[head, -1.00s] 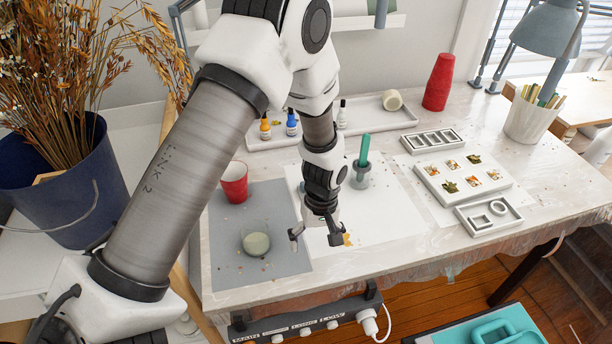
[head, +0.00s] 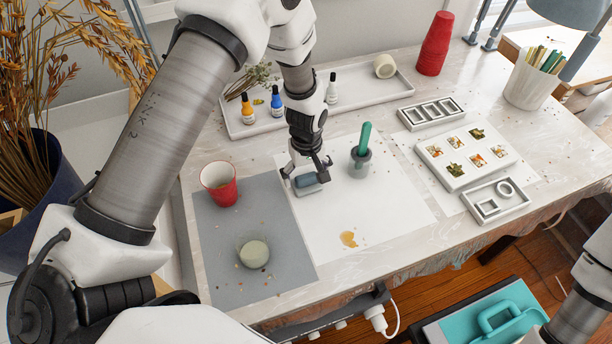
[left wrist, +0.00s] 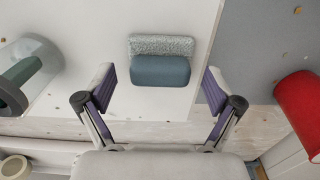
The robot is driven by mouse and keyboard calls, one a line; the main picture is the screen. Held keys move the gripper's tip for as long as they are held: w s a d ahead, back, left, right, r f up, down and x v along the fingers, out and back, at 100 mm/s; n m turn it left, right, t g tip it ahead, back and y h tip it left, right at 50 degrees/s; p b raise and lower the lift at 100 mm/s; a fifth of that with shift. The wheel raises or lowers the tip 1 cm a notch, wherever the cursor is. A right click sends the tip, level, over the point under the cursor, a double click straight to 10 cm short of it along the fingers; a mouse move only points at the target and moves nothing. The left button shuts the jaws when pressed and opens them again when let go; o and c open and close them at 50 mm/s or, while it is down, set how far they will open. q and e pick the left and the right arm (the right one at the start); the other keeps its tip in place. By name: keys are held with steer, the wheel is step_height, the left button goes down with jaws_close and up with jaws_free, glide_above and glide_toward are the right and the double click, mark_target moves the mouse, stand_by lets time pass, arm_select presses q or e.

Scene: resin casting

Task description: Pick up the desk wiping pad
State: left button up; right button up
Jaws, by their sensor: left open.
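The desk wiping pad (head: 308,183) has a blue-grey rounded handle and a paler base. It lies on the white sheet (head: 385,205), left of the grey holder with a green stick. My left gripper (head: 307,168) is open just over it. In the left wrist view the pad's handle (left wrist: 160,71) and speckled grey base (left wrist: 161,45) show ahead of and between the two spread fingers (left wrist: 159,88), with a gap on each side. The fingers hold nothing. My right gripper is out of view; only part of that arm shows at the lower right.
The grey holder (head: 360,163) with its green stick stands close right of the pad. A red cup (head: 219,184) and a pale round lump (head: 254,254) are on the grey mat (head: 225,235). Small bottles (head: 277,103) stand behind. An amber spill (head: 349,239) marks the sheet.

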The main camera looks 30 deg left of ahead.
arm_select(q)
steer(key=shift+w+a+f, duration=0.1)
steer(key=shift+a+f, duration=0.1)
steer(key=shift+f, duration=0.2)
steer(key=shift+d+r, duration=0.1)
steer(key=shift+d, duration=0.05)
steer(key=shift+c, duration=0.4)
steer(key=shift+s+d+r, duration=0.1)
steer(key=shift+s+d, duration=0.05)
steer(key=shift+s, duration=0.1)
steer(key=c, duration=1.1)
steer(key=shift+c, duration=0.3)
